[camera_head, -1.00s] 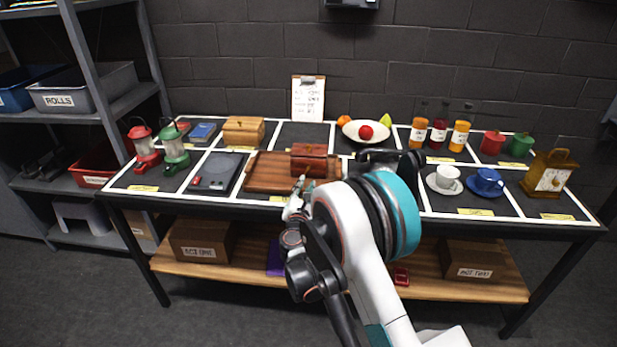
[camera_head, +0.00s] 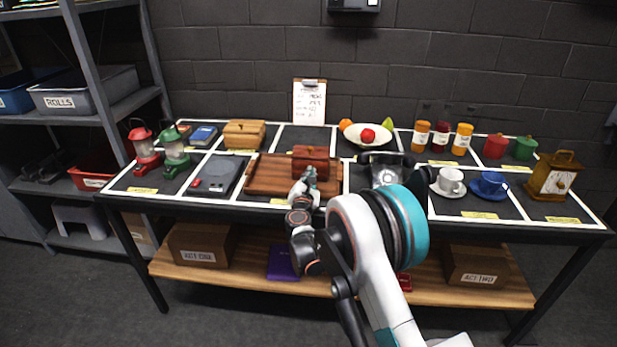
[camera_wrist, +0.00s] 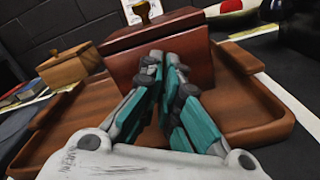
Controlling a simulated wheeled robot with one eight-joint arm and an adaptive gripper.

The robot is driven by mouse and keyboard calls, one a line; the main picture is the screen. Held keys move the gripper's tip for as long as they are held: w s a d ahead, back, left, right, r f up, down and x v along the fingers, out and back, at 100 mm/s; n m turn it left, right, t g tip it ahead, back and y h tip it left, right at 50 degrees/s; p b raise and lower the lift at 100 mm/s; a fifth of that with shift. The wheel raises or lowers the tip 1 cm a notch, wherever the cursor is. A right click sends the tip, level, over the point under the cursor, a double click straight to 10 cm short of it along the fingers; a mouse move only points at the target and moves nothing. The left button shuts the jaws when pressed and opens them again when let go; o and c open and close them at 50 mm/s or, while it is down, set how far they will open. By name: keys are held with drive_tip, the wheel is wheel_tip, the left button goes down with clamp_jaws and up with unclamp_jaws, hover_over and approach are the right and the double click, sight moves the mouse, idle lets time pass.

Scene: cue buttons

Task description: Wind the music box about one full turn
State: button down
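The music box looks to be the red-brown wooden box (camera_head: 310,160) on a wooden tray (camera_head: 262,176) at the middle of the table. In the wrist view its broad face (camera_wrist: 125,62) stands just ahead of my fingers, with a brass piece (camera_wrist: 142,10) above its top. My gripper (camera_head: 309,172) is at the near side of the box. In the wrist view the fingertips (camera_wrist: 160,60) are close together at that face, touching or almost touching it. No winding key shows clearly; the fingers hide whatever lies between or behind them.
A lighter wooden box (camera_head: 244,134) and a dark scale (camera_head: 215,174) are to the left. A fruit bowl (camera_head: 366,136) stands behind right. A dark device (camera_head: 390,172) and a white cup (camera_head: 449,181) are to the right, near my arm. The tray has a raised rim.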

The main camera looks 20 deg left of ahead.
drive_tip(key=shift+m, duration=0.3)
drive_tip(key=m, duration=0.4)
drive_tip(key=shift+m, duration=0.3)
drive_tip(key=m, duration=0.5)
drive_tip(key=shift+d+f+m, duration=0.1)
drive_tip(key=shift+f+m, duration=0.05)
drive_tip(key=shift+m, duration=0.25)
idle(0.4)
drive_tip(key=c, duration=1.8)
unclamp_jaws()
drive_tip(key=shift+c, duration=0.2)
drive_tip(key=shift+s, duration=0.15)
